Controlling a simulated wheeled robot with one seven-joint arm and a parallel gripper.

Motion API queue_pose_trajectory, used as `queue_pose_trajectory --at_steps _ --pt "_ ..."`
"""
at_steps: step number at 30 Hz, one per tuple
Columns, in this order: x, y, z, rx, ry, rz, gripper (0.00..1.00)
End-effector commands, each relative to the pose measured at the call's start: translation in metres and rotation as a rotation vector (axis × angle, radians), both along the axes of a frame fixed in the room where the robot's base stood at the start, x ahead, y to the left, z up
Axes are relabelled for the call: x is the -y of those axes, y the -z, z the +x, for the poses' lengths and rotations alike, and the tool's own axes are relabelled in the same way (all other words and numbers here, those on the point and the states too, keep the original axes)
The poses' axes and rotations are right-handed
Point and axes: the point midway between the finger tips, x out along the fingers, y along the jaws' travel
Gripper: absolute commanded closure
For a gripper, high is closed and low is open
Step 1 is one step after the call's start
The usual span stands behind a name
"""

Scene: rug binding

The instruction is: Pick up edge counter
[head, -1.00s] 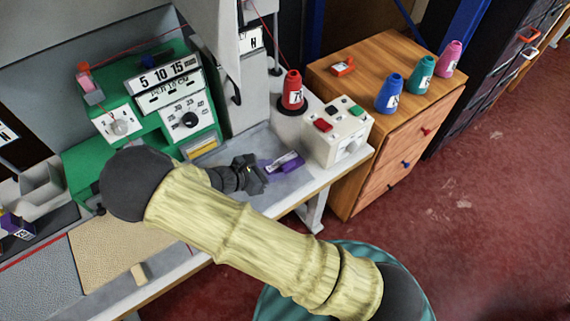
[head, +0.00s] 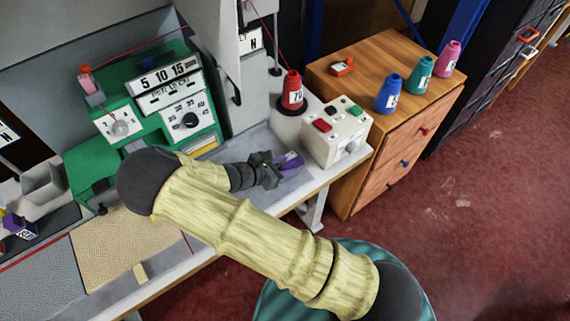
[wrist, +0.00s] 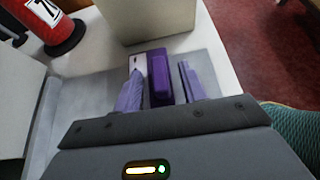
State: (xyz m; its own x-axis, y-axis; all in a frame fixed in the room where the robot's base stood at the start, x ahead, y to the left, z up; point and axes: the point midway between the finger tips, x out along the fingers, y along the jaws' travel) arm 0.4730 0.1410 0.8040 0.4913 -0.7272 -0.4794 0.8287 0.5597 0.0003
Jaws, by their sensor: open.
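A small purple device with a pale, marked face, which looks like the edge counter (head: 291,161), lies on the grey machine bed near the white button box. My gripper (head: 274,168) is at its left end in the head view and hides part of it. In the wrist view, the edge counter (wrist: 159,76) lies between the two fingers of my gripper (wrist: 161,72). The fingers are open, one on each side. The left finger overlaps its pale part; I cannot tell whether they touch.
The white button box (head: 336,137) stands just beyond the edge counter, with a red thread cone (head: 293,92) behind it. A green machine (head: 140,110) is to the left. The wooden cabinet (head: 400,130) carries several cones. The bench's front edge is close.

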Motion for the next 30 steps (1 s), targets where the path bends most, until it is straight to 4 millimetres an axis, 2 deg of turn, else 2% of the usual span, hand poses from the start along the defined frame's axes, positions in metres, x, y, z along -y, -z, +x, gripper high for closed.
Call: queue_pose_trajectory --at_steps 9,11,16,26,30 --pt "0.0 0.0 0.0 0.0 0.0 0.0 0.58" --pt "0.0 0.0 0.0 0.0 0.0 0.0 0.68" --pt "0.0 0.0 0.0 0.0 0.0 0.0 1.0" --pt "-0.001 -0.002 0.0 0.0 0.0 0.0 1.0" --pt "-0.001 -0.012 0.0 0.002 -0.001 0.002 1.0"
